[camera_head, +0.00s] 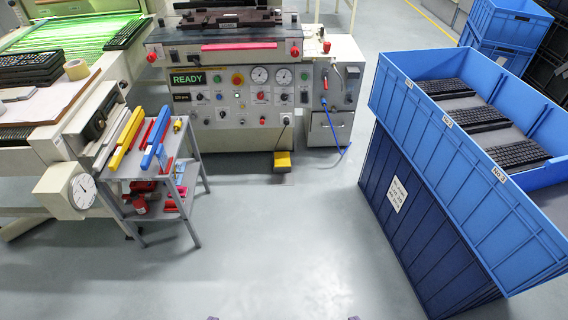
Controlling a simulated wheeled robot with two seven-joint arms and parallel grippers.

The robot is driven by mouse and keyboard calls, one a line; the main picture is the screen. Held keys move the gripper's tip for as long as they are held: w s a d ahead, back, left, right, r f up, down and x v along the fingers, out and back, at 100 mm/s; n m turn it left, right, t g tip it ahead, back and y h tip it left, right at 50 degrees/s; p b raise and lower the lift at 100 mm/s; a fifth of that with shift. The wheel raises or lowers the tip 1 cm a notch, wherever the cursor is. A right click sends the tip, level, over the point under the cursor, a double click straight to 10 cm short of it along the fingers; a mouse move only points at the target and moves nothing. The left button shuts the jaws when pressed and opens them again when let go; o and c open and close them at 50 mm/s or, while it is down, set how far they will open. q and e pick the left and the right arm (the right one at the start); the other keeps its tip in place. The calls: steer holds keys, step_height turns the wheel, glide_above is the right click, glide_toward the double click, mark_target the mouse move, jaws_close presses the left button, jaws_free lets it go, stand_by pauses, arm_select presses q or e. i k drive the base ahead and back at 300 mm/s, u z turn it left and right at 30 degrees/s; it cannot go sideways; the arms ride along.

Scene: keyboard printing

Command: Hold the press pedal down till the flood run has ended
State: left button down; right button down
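The yellow press pedal (283,161) sits on the floor in front of the press (240,110), with a cable running up from it. Nothing is touching the pedal. The press display (187,79) reads READY in green letters. A red bar (239,46) lies across the front of the press top. Neither of my grippers can be made out. Only two tiny purplish bits show at the bottom edge, too small to identify.
A grey tool cart (158,173) with coloured squeegees stands left of the pedal. Blue crates (440,200) holding keyboards are stacked at the right. A blue hose (330,120) hangs to the floor right of the press. The floor between is clear.

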mark_target(282, 159)
steer(key=z, duration=0.35)
steer(key=i, duration=3.05)
steer(key=u, duration=2.05)
